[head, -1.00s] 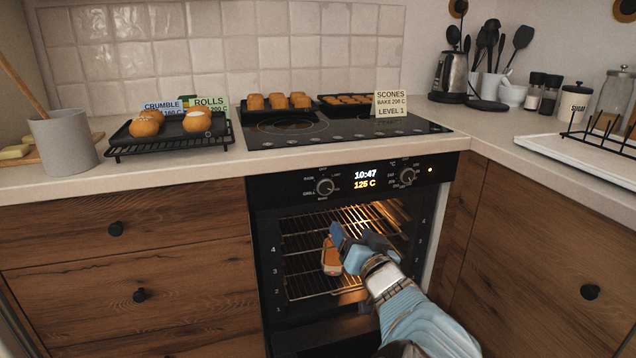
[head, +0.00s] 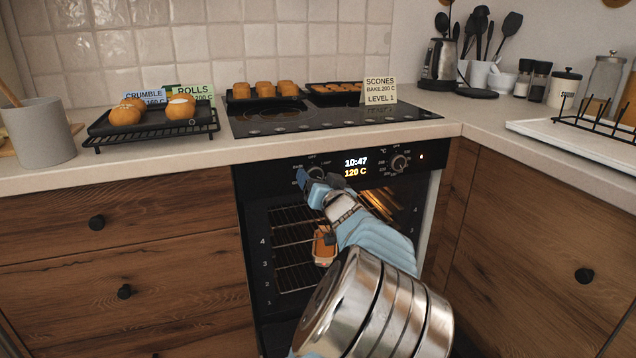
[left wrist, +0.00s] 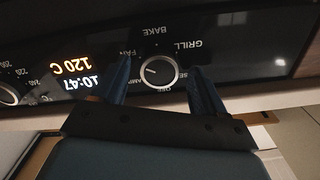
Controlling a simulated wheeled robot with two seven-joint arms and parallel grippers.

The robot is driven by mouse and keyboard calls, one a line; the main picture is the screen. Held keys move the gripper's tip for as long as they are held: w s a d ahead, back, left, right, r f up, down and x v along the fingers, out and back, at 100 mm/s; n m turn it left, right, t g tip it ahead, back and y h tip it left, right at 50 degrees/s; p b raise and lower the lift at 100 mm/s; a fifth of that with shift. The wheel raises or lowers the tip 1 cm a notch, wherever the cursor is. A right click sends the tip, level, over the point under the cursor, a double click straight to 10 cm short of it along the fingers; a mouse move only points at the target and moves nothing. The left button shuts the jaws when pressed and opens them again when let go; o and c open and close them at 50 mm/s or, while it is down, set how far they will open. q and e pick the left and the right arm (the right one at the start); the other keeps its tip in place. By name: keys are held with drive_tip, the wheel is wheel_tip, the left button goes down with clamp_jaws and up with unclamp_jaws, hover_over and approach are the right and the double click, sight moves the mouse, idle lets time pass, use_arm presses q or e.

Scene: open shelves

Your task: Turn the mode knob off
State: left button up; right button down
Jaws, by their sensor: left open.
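The mode knob (head: 315,173) is the left of two knobs on the black oven panel, partly hidden behind my left gripper (head: 318,184) in the head view. In the left wrist view the knob (left wrist: 158,71) appears upside down, with BAKE, GRILL, FAN and OFF printed around it. My left gripper (left wrist: 161,82) is open, with one blue finger on each side of the knob. I see gaps between fingers and knob; contact cannot be told. The exact pointer setting is hard to read. My right gripper is not in view.
The temperature knob (head: 399,163) is right of the display (head: 356,167), which reads 10:47 and 120 C. An orange dish (head: 324,246) sits inside the lit oven. A rack of rolls (head: 150,132) and a scones card (head: 380,91) stand above on the counter and hob.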

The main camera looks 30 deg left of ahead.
use_arm(q)
drive_tip(key=c, duration=1.1)
drive_tip(key=shift+o, duration=0.2)
